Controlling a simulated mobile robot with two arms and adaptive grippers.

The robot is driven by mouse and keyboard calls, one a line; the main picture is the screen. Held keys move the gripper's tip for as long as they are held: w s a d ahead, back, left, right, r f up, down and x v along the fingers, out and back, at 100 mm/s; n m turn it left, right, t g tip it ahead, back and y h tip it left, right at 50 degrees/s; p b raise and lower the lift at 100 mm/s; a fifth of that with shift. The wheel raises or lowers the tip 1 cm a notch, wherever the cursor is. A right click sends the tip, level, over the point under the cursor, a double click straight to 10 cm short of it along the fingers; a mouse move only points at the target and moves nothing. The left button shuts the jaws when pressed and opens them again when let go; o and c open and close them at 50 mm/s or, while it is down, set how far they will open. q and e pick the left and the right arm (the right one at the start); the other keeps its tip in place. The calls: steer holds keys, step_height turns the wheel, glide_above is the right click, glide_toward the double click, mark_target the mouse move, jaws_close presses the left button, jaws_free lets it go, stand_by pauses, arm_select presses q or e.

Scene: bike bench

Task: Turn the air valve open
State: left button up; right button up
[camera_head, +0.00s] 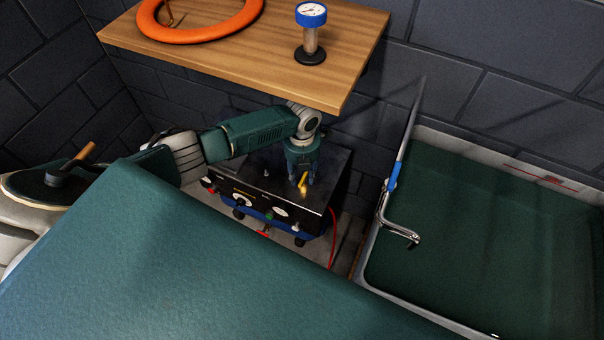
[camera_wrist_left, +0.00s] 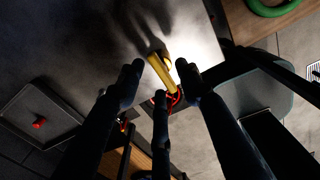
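The air valve's yellow handle (camera_head: 303,184) stands on top of a black box-shaped unit (camera_head: 258,200) with gauges and knobs on its front. My left gripper (camera_head: 302,178) points down at the handle from above. In the left wrist view the yellow handle (camera_wrist_left: 162,74) lies between the dark fingertips of my left gripper (camera_wrist_left: 160,76). The fingers are spread, with a gap on the handle's left side; the right fingertip is close to it, and I cannot tell if it touches. My right gripper is in neither view.
A wooden shelf (camera_head: 240,58) hangs above the unit, close over my left arm, bearing an orange ring (camera_head: 200,34) and a blue-rimmed gauge (camera_head: 311,32). A green-bottomed basin (camera_head: 364,262) stands at right, with a blue-and-silver tool (camera_head: 393,185) at its edge. A red hose (camera_head: 333,240) hangs beside the unit.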

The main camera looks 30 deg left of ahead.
arm_select(q)
steer(key=shift+f, duration=0.15)
jaws_close()
